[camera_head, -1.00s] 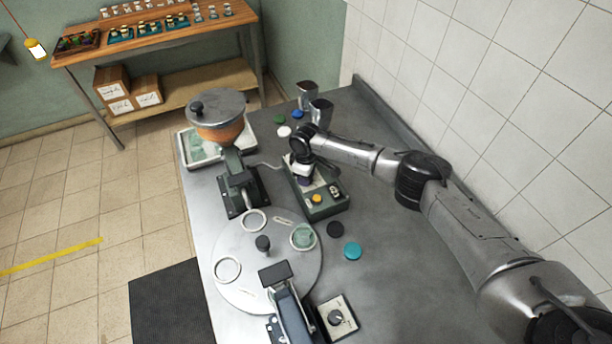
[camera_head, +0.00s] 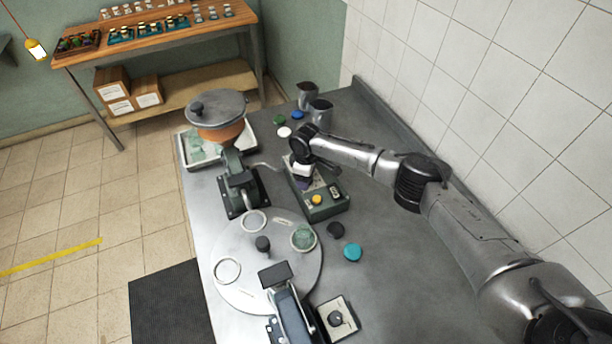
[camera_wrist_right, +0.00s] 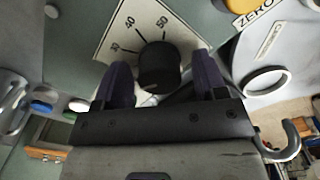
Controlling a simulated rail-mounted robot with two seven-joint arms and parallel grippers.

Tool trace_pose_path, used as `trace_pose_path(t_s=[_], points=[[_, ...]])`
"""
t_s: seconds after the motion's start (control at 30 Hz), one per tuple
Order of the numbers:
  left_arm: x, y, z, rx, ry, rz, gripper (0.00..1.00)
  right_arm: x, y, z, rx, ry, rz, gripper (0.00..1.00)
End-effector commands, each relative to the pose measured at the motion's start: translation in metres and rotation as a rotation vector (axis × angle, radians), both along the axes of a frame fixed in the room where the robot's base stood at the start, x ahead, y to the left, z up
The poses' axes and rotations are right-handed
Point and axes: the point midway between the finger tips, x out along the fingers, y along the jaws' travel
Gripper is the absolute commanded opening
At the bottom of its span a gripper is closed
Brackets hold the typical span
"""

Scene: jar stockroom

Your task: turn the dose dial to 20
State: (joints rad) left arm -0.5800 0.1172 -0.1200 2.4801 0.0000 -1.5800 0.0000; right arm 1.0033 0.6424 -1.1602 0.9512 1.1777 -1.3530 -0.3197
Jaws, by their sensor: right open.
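The dose dial is a black knob (camera_wrist_right: 158,67) on a pale scale plate (camera_wrist_right: 118,35) marked with 40, 50 and a partly covered number. It sits on a green control box (camera_head: 328,207), where my right gripper hides it in the head view. My right gripper (camera_head: 304,184) is over the far part of the box, pointing down. In the right wrist view its two purple fingers (camera_wrist_right: 160,84) are apart, one on each side of the knob. I cannot tell whether they touch it or where its pointer stands. My left gripper is not in view.
A yellow button (camera_head: 317,199) is on the box, beside a ZERO label in the wrist view. A hopper (camera_head: 218,118) stands left of the box. Lids and two metal cups lie around.

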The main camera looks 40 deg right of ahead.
Motion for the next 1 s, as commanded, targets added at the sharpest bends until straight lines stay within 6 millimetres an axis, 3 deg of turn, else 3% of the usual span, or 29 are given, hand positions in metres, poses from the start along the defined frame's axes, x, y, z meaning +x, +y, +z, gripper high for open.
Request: trace_pose_path(t_s=[0.23, 0.37, 0.8, 1.0], points=[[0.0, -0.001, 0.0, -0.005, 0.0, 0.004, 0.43, 0.0, 0.0, 0.002, 0.001, -0.001, 0.0, 0.65], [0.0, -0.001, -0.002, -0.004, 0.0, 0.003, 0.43, 0.001, -0.001, 0.013, 0.001, -0.003, -0.001, 0.65], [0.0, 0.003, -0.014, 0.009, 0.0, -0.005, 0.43, 0.001, 0.0, 0.096, 0.0, -0.004, -0.001, 0.65], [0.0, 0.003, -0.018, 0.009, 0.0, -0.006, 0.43, 0.001, 0.0, 0.123, 0.001, -0.003, 0.0, 0.65]])
